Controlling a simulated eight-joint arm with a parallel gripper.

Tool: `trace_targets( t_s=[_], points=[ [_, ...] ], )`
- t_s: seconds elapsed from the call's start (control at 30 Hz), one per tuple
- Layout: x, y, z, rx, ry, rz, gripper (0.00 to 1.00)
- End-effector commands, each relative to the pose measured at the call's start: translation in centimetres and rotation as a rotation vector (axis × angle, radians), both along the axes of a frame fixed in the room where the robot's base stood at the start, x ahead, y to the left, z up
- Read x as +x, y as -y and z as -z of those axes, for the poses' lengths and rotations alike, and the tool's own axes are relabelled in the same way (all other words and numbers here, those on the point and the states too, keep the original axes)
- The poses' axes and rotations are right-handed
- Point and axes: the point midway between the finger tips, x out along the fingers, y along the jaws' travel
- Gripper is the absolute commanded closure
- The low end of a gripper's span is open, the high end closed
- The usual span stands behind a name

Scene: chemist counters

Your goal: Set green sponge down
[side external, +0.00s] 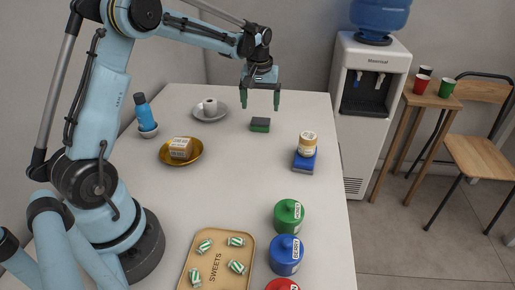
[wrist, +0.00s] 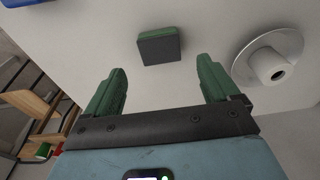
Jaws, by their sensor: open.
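The green sponge (side external: 260,125) is a small block with a dark side, lying on the white counter toward its far end. It also shows in the wrist view (wrist: 159,46), beyond the fingertips and apart from them. My gripper (side external: 262,107) is above the counter, its two green fingers spread and empty, over and just behind the sponge. In the wrist view the fingers (wrist: 160,80) are wide apart with only bare counter between them.
A white plate (side external: 196,116) with a white roll (side external: 210,106) stands left of the sponge. A gold bowl (side external: 163,158) holds a brown box. A jar (side external: 308,142) stands on a blue block (side external: 304,162). Lidded jars (side external: 289,216) and a sweets tray (side external: 202,277) are nearer. Counter around the sponge is clear.

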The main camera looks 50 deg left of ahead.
Motion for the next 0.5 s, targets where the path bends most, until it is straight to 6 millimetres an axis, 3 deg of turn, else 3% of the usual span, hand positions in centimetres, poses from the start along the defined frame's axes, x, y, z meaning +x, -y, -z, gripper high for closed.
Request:
trace_targets(
  t_s=[0.2,0.5],
  points=[
    [-0.4,0.4,-4.1,0.000,0.000,0.000,0.12],
    [-0.8,1.0,-6.5,0.003,0.007,0.014,0.12]
  ],
)
